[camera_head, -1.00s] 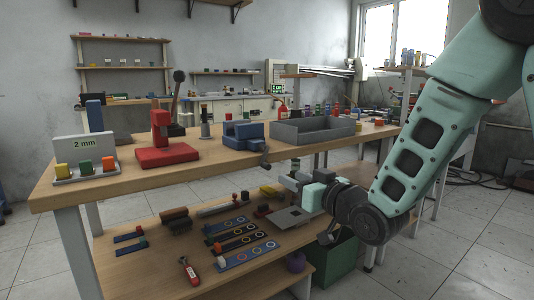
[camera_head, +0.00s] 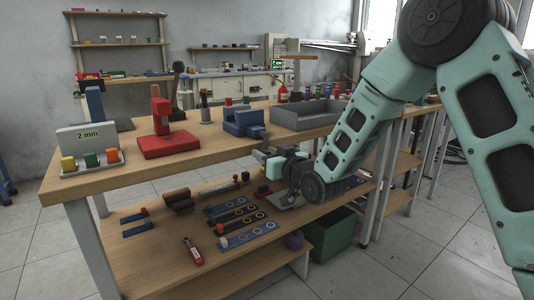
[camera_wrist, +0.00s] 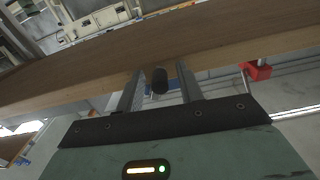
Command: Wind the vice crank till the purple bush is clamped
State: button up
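The blue vice (camera_head: 243,120) stands at the front edge of the bench top. Its crank hangs at the bench edge, mostly hidden by my gripper in the head view. In the wrist view a dark crank knob (camera_wrist: 160,80) shows between my fingertips, with a gap on each side. My gripper (camera_wrist: 158,85) is open and empty; in the head view it (camera_head: 264,152) is just below and in front of the vice. I cannot make out a purple bush in the vice jaws.
The wooden bench edge (camera_wrist: 90,72) crosses close beyond my fingers. A grey tray (camera_head: 300,116) stands right of the vice, a red press (camera_head: 163,140) to its left. The lower shelf (camera_head: 160,262) holds tools and marked strips.

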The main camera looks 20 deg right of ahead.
grip_shut()
jog(key=shift+a, duration=0.15)
